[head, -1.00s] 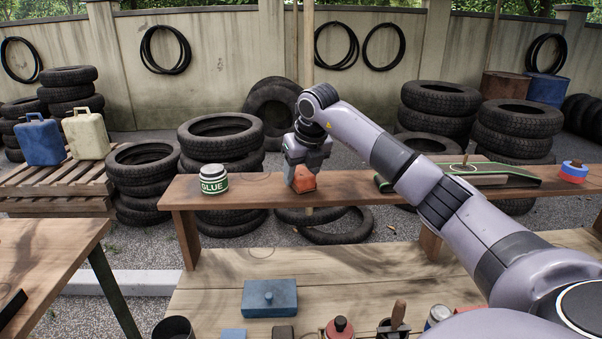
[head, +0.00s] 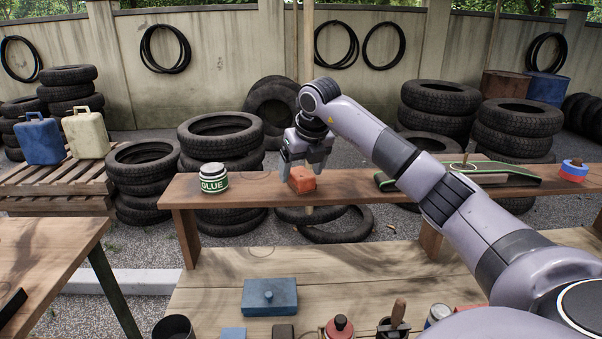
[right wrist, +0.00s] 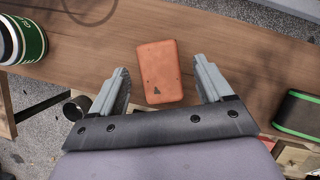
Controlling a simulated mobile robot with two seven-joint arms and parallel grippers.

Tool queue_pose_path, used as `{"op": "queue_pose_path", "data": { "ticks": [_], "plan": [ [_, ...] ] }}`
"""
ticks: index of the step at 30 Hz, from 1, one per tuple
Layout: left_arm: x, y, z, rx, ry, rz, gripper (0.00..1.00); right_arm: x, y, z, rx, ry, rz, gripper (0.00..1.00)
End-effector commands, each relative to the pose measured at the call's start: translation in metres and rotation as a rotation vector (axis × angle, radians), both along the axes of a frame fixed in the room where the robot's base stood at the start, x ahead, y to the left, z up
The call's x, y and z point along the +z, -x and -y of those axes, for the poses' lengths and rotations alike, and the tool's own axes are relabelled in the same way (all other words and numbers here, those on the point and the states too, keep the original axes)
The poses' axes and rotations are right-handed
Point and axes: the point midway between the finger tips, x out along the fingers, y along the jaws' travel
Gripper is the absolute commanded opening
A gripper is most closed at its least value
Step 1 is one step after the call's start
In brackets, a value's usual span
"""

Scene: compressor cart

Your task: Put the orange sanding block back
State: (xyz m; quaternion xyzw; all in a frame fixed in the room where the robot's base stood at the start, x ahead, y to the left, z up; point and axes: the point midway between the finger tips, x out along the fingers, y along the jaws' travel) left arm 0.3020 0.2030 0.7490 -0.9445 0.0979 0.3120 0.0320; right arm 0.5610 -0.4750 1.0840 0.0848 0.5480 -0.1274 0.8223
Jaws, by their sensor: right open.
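The orange sanding block (head: 301,180) lies on the raised wooden shelf (head: 345,188), right of the glue jar. In the right wrist view the block (right wrist: 159,72) rests flat on the plank, between and just beyond the fingertips, with a gap on each side. My left gripper is not in view.
The glue jar (head: 213,179) stands left of the block. A blue box with a knob (head: 269,297) and several tools stand on the lower bench.

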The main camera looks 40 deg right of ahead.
Motion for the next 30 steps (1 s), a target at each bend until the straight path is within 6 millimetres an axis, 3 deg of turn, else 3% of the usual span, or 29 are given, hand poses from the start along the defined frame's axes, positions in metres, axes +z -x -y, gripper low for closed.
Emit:
{"op": "queue_pose_path", "data": {
  "ticks": [6,13,18,30],
  "plan": [
    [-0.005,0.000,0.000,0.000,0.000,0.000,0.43,0.045,0.017,-0.005,-0.001,0.002,0.007,0.79],
    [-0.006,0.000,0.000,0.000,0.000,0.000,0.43,0.084,0.033,-0.010,-0.001,0.000,0.004,0.79],
    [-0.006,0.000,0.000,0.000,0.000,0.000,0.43,0.096,0.038,-0.012,-0.001,0.000,0.000,0.79],
    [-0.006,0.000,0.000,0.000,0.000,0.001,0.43,0.098,0.039,-0.012,-0.001,-0.001,-0.001,0.79]
  ]
}}
